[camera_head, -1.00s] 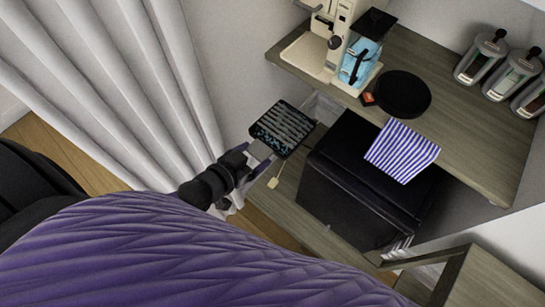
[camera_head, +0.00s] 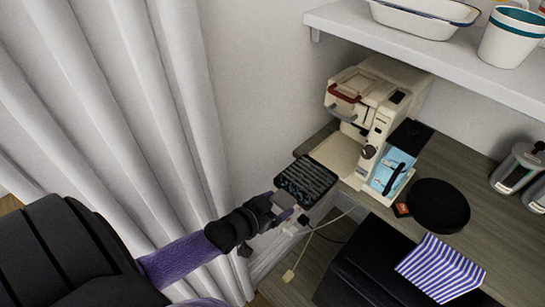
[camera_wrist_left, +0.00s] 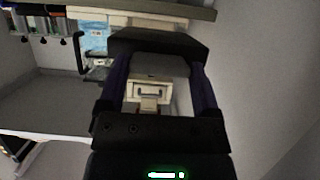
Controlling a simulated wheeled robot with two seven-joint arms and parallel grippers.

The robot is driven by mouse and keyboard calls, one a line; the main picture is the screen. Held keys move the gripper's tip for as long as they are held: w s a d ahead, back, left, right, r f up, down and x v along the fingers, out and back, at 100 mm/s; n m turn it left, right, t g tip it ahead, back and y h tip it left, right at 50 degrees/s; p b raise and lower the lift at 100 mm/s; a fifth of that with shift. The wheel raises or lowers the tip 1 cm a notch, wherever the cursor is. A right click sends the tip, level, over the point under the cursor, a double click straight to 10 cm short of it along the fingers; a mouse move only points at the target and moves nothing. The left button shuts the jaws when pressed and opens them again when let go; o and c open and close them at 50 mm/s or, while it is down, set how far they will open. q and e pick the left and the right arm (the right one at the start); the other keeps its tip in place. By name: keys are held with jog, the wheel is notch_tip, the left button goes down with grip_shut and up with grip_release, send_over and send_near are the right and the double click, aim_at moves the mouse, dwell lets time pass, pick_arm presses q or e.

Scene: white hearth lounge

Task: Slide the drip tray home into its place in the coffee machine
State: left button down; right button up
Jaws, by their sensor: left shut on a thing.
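The drip tray (camera_head: 306,181), black with a slatted grate, is held by my left gripper (camera_head: 284,203). The gripper is shut on the tray's near edge. The cream coffee machine (camera_head: 381,105) stands on the wooden counter at the wall, with its pale base (camera_head: 338,153) facing the tray. The tray is just left of and below this base in the head view, outside the machine. Whether they touch cannot be told. In the left wrist view the gripper (camera_wrist_left: 155,100) fills the middle, and a cream part shows between its fingers. My right gripper is not in view.
A light-blue pack (camera_head: 390,172), a black round disc (camera_head: 440,206) and a small red item (camera_head: 402,210) sit right of the machine. A white shelf (camera_head: 420,50) overhangs behind. White curtains (camera_head: 120,120) hang at the left.

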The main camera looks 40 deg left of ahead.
aim_at(313, 173)
pick_arm(q)
jog(key=w, duration=0.1)
jog(key=w+b, duration=0.1)
jog(key=w, duration=0.1)
jog(key=shift+w+d+f, duration=0.2)
jog(key=shift+w, duration=0.05)
jog(key=w, duration=0.1)
jog(key=w+b, duration=0.2)
jog(key=w, duration=0.1)
jog(key=shift+d+f, duration=0.25)
jog(key=shift+d, duration=0.05)
jog(key=w+b, duration=0.1)
jog(key=w, duration=0.1)
jog(key=w+b, duration=0.2)
jog(key=w+d+b, duration=0.1)
jog(key=w, duration=0.1)
jog(key=shift+w+f+b, duration=0.15)
jog(key=shift+w+b, duration=0.05)
jog(key=shift+b, duration=0.1)
jog(key=shift+w+b, duration=0.35)
jog(key=shift+w, duration=0.4)
jog(key=shift+r, duration=0.2)
jog(key=shift+f, duration=0.2)
